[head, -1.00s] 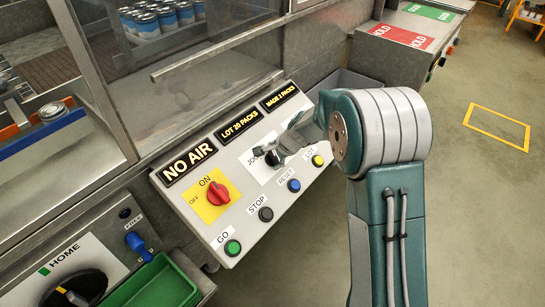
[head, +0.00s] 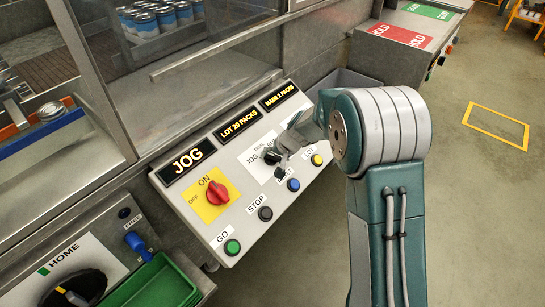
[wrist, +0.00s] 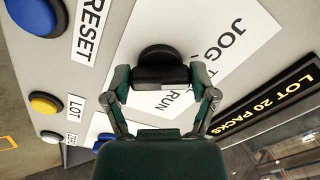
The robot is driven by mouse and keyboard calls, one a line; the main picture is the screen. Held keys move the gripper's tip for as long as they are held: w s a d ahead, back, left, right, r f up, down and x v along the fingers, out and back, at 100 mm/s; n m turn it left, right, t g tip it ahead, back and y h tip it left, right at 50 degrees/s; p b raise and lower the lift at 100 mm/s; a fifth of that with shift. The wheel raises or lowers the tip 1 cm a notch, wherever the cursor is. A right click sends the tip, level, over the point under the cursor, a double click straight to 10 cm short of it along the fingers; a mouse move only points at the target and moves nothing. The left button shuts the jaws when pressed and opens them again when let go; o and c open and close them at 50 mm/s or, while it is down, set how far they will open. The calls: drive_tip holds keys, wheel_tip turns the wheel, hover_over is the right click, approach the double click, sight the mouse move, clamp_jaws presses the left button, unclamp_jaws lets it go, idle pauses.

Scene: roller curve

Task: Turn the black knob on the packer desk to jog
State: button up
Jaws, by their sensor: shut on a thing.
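The black knob (head: 271,158) sits on a white label on the sloped packer desk (head: 232,197). In the wrist view the black knob (wrist: 160,66) stands between my two fingers, with JOG and RUN printed on the label beside it. My gripper (wrist: 161,84) is shut on the knob; it also shows in the head view (head: 283,153), where it partly covers the knob and label. The left display (head: 187,160) on the desk reads JOG.
A red ON/OFF switch (head: 217,193) is on a yellow plate to the left. Green GO (head: 232,247), black STOP (head: 265,214), blue RESET (head: 293,185) and yellow LOT (head: 317,160) buttons line the front edge. A metal rail (head: 215,48) runs behind.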

drive_tip(key=shift+w+d+r+n, duration=0.1)
drive_tip(key=shift+n, duration=0.45)
drive_tip(key=shift+w+d+n, duration=0.1)
drive_tip(key=shift+n, duration=0.45)
drive_tip(key=o, duration=1)
drive_tip(key=shift+a, duration=0.1)
drive_tip(key=shift+s, duration=0.1)
drive_tip(key=v, duration=1.1)
drive_tip(key=shift+s+r, duration=0.1)
drive_tip(key=shift+r, duration=0.25)
